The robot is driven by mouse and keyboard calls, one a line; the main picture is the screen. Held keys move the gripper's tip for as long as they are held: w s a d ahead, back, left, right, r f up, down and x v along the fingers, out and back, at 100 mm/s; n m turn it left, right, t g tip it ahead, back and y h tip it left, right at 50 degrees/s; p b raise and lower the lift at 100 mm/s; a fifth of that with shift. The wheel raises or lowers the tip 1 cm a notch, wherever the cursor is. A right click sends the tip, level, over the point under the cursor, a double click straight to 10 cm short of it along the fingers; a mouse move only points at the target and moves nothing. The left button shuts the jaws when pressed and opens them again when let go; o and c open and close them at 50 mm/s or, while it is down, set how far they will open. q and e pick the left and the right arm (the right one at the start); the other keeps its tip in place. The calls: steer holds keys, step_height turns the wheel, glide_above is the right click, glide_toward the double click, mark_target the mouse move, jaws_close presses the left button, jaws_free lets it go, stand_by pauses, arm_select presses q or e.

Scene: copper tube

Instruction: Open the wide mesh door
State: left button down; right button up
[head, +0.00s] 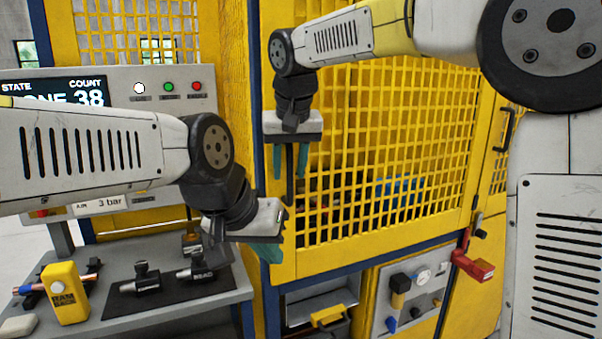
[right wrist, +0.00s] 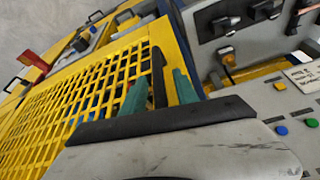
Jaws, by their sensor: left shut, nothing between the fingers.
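The wide mesh door (head: 400,130) is a yellow grid panel in the middle of the head view, and it looks shut against its frame. It also fills the left of the right wrist view (right wrist: 80,95). A dark upright handle (head: 290,178) stands at its left edge. My right gripper (head: 291,165) points down with its teal fingers open, one on each side of the handle. The right wrist view shows the dark handle (right wrist: 158,75) between the fingers, with gaps visible. My left gripper (head: 264,252) is shut and empty, low near the door's lower left corner.
A grey bench (head: 180,310) at lower left carries a yellow box (head: 65,292) and black fittings. A control panel (head: 130,95) stands behind it. A red lock-like part (head: 473,262) hangs right of the door. An open drawer (head: 322,305) is below.

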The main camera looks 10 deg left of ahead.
steer(key=shift+x, duration=0.8)
jaws_close()
stand_by(0.9)
